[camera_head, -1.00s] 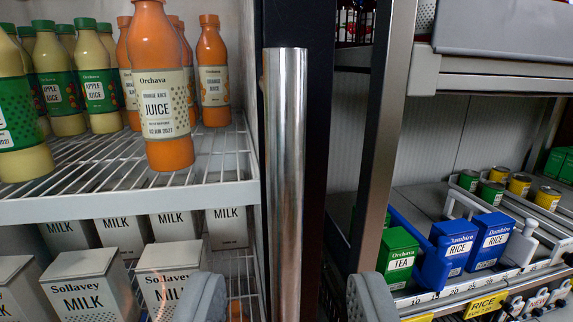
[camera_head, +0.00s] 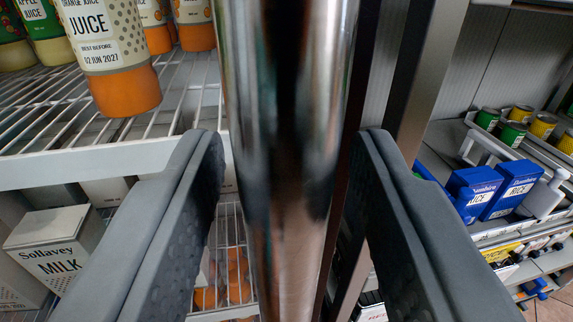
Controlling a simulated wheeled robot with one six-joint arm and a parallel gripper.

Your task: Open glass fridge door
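The fridge door's handle (camera_head: 290,170) is a thick upright chrome bar in the middle of the camera_head view, very close. My gripper (camera_head: 290,150) is open, with one grey finger on each side of the bar. A gap shows between the bar and the left finger; the right finger's tip lies close to the bar's right edge, and I cannot tell if it touches. The dark door frame runs behind the handle. The fridge shelf (camera_head: 110,160) with juice bottles (camera_head: 110,50) shows at the left. Whether the door stands ajar is not clear.
Milk cartons (camera_head: 60,245) stand on a lower level at the left. At the right, past a grey upright post (camera_head: 425,80), an open shelf holds blue rice boxes (camera_head: 510,190) and several tins (camera_head: 515,130). Floor shows at the lower right corner.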

